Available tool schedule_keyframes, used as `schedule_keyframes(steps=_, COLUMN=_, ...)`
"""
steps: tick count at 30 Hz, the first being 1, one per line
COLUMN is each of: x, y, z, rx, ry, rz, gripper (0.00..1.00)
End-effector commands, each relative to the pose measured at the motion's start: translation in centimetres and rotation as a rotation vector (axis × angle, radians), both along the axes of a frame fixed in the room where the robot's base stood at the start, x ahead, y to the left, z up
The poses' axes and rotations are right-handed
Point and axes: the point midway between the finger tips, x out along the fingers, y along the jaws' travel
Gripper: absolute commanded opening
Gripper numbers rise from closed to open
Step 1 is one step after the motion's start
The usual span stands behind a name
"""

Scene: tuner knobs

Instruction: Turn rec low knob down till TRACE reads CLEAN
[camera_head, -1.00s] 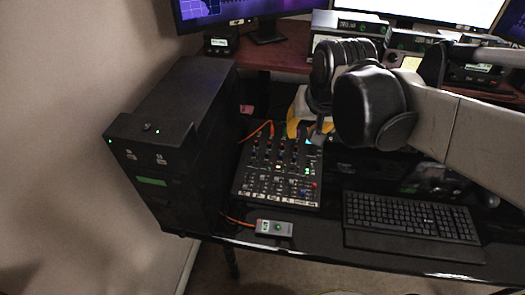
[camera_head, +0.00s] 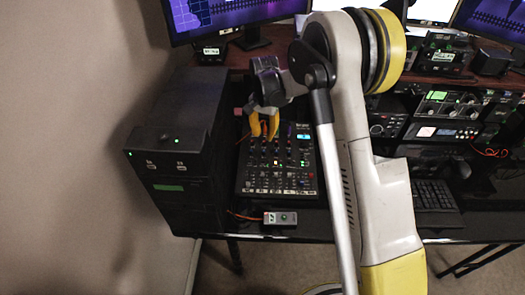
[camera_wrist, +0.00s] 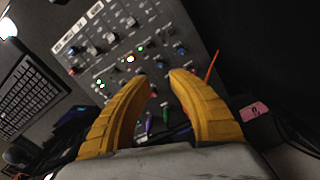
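The black mixer (camera_head: 277,182) with rows of small knobs lies on the dark desk in the head view. It fills the upper middle of the wrist view (camera_wrist: 190,48), with green, red and white lights. Its labels are too small to read, so I cannot tell which knob is rec low. My gripper (camera_head: 264,135) is over the mixer's rear left part. In the wrist view its yellow fingers (camera_wrist: 158,75) are apart with a narrow gap and nothing visibly held. Contact with a knob cannot be made out. No readable TRACE text shows.
A small grey device (camera_head: 280,217) with a green light sits in front of the mixer. A black cabinet (camera_head: 180,165) stands to the left, a keyboard (camera_head: 433,195) to the right. Rack units (camera_head: 445,105) and monitors stand behind. Cables lie beside the mixer.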

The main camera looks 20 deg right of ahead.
Motion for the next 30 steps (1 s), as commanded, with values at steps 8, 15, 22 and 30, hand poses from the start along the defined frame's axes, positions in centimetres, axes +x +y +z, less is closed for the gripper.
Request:
schedule_keyframes(steps=8, x=0.0, y=0.0, z=-5.9, rx=0.0, ry=-0.001, rz=0.001, gripper=0.24)
schedule_keyframes(steps=15, x=0.0, y=0.0, z=-8.8, rx=0.0, ry=-0.001, rz=0.002, gripper=0.24)
schedule_keyframes(steps=22, x=0.0, y=0.0, z=-9.3, rx=0.0, ry=-0.001, rz=0.002, gripper=0.24)
schedule_keyframes(steps=30, x=0.0, y=0.0, z=-9.2, rx=0.0, ry=-0.001, rz=0.002, gripper=0.0)
